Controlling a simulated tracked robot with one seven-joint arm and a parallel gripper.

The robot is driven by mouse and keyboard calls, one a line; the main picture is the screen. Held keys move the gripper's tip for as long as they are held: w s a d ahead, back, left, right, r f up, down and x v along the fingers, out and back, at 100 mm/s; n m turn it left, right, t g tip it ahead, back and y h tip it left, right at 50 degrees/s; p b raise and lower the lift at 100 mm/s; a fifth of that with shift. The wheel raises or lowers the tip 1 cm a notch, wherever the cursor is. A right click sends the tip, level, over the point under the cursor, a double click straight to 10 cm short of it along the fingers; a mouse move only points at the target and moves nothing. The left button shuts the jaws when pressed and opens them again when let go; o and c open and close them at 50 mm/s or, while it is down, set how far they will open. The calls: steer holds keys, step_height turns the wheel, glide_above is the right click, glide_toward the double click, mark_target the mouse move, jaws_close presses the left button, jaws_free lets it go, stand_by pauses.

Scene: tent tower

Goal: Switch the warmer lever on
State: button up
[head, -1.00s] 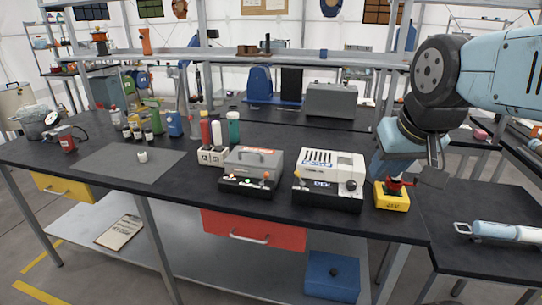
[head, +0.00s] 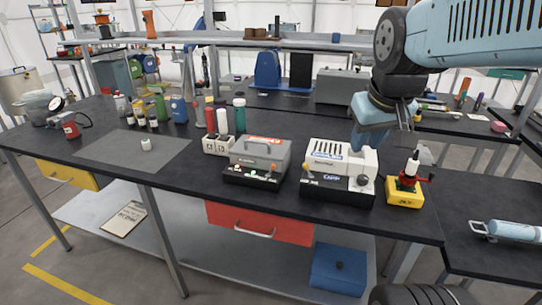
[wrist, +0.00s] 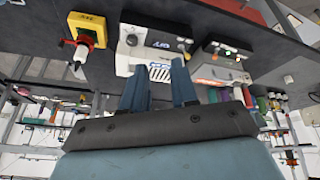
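A white device (head: 340,163) with a dark base stands near the bench's front right; its front has a small orange knob (head: 306,168) and a round knob (head: 362,181). A grey device (head: 258,155) with a top handle and a row of small controls and lights stands to its left. I cannot read which is the warmer or make out its lever's position. My gripper (wrist: 157,70) is open and empty, its two blue fingers apart near the white device in the wrist view.
A yellow box (head: 404,192) with a red part and upright white-and-black piece stands right of the white device. Bottles and a white block holder (head: 218,144) stand to the left. A grey mat (head: 120,155) has free room around it. The bench's front edge is close.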

steer(key=w+a+f+n+g+y, duration=0.1)
steer(key=w+a+f+n, duration=0.15)
steer(key=w, duration=0.45)
steer(key=w+a+f+n+g, duration=0.1)
steer(key=w+a+f+n, duration=0.1)
steer(key=w+a+f, duration=0.3)
steer(key=n+y, duration=0.3)
steer(key=y, duration=0.1)
glide_toward(275, 165)
steer(key=shift+g, duration=0.4)
steer(key=shift+w+x, duration=0.25)
steer(key=shift+x, duration=2.05)
steer(key=shift+w+x, duration=0.2)
steer(key=shift+x, duration=2.05)
steer(key=shift+a+r, duration=0.1)
steer(key=shift+m, duration=0.25)
jaws_close()
